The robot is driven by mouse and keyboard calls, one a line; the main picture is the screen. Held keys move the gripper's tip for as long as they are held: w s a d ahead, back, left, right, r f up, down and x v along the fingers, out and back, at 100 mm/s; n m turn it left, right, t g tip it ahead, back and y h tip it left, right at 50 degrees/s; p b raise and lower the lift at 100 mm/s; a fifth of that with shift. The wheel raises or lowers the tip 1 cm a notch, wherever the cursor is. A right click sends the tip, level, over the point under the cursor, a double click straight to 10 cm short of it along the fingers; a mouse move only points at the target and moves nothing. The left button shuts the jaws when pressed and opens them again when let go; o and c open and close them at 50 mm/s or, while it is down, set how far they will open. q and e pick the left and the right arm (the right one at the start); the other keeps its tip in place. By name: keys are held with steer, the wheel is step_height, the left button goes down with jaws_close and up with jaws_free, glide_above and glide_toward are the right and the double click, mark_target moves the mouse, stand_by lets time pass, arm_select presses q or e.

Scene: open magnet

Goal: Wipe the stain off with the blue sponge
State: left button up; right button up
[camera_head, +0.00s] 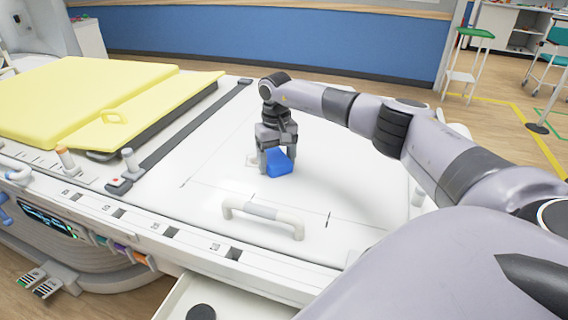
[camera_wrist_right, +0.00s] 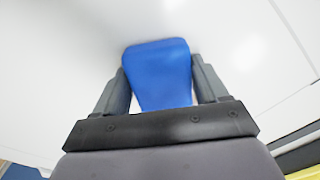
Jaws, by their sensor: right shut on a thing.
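The blue sponge (camera_head: 279,163) is at the white table surface (camera_head: 330,180) in the head view. My right gripper (camera_head: 271,166) is shut on it, pointing down, with the sponge low against or just above the surface; I cannot tell if it touches. In the right wrist view the sponge (camera_wrist_right: 158,72) sits between the two grey fingers of my right gripper (camera_wrist_right: 160,85). No stain shows clearly; a pale beige patch (camera_head: 251,161) is beside the gripper, and I cannot tell what it is. My left gripper is not in view.
A beige-ended handle (camera_head: 263,213) stands on the white surface in front of the sponge. Yellow pads (camera_head: 85,95) lie to the left. An open drawer (camera_head: 235,300) with a dark round thing is at the front. The surface around the sponge is mostly clear.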

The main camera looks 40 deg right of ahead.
mark_target(289, 162)
steer(key=shift+w+a+b, duration=0.5)
steer(key=shift+w, duration=0.4)
steer(key=shift+f, duration=0.15)
steer(key=shift+s+d+p, duration=0.2)
steer(key=shift+s+p, duration=0.2)
steer(key=shift+p, duration=0.05)
steer(key=shift+s+d+p, duration=0.4)
steer(key=shift+s+p, duration=0.2)
steer(key=shift+s, duration=0.15)
steer(key=shift+s+d+p, duration=0.3)
steer(key=shift+s, duration=0.25)
steer(key=shift+s+d+p, duration=0.35)
steer(key=shift+s+p, duration=0.15)
steer(key=shift+s, duration=0.2)
steer(key=shift+s+d+p, duration=0.35)
steer(key=shift+s+d, duration=0.1)
steer(key=shift+s, duration=0.35)
steer(key=shift+s+d+p, duration=0.35)
steer(key=shift+s+d, duration=0.05)
steer(key=shift+s, duration=0.4)
steer(key=shift+s+d, duration=0.25)
steer(key=shift+s, duration=0.25)
steer(key=shift+s+d, duration=0.2)
steer(key=shift+s, duration=0.3)
